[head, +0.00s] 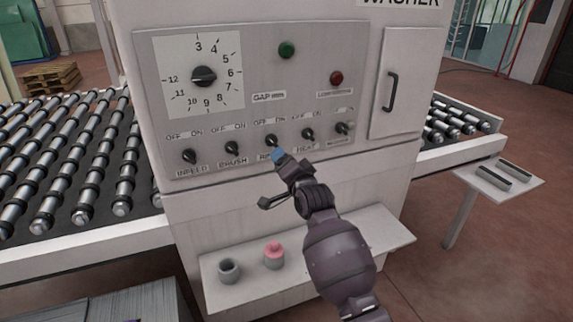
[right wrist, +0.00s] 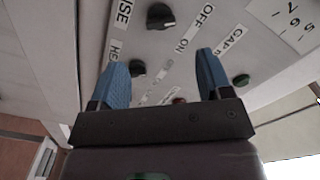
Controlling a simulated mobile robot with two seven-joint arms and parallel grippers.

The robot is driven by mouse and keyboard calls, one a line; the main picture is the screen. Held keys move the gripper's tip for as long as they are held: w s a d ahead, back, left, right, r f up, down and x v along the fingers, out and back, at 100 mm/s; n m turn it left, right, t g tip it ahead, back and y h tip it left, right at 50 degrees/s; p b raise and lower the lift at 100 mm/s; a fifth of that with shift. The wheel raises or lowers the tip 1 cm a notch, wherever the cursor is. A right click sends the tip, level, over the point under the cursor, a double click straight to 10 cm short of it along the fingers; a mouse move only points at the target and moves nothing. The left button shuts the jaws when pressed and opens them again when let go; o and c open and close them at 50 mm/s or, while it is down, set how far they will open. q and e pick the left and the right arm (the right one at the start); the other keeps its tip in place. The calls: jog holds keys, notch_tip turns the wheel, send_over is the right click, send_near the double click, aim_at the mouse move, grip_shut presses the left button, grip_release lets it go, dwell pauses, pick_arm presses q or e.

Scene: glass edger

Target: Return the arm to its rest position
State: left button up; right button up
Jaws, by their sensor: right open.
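My right arm comes in from the lower right in the head view. Its right gripper (head: 278,156) has blue fingertips and is close to the washer's control panel (head: 262,60), just below the middle switch knob (head: 271,140) of the lower row. In the right wrist view the right gripper (right wrist: 163,78) is open, its two blue fingers well apart. Nothing is held between them. A black knob (right wrist: 137,67) shows near the left finger, and another knob (right wrist: 160,16) is farther up. My left gripper is in neither view.
Roller conveyors flank the washer, one on the left (head: 75,175) and one on the right (head: 455,122). A small side table (head: 505,184) stands at right.

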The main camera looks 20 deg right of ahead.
dwell(0.5)
jog(key=s+d+f+n+g, duration=0.1)
jog(key=s+f+n+g, duration=0.1)
jog(key=s+f, duration=0.7)
jog(key=s+d+f+n+g+b, duration=0.1)
jog(key=s+f+n, duration=0.4)
jog(key=s+f, duration=0.5)
jog(key=s+d+f+n+g, duration=0.2)
jog(key=s+f, duration=0.7)
jog(key=s, duration=1)
jog(key=shift+d+f+n+g+h+b, duration=0.35)
jog(key=shift+n+g, duration=0.35)
jog(key=shift+n, duration=0.5)
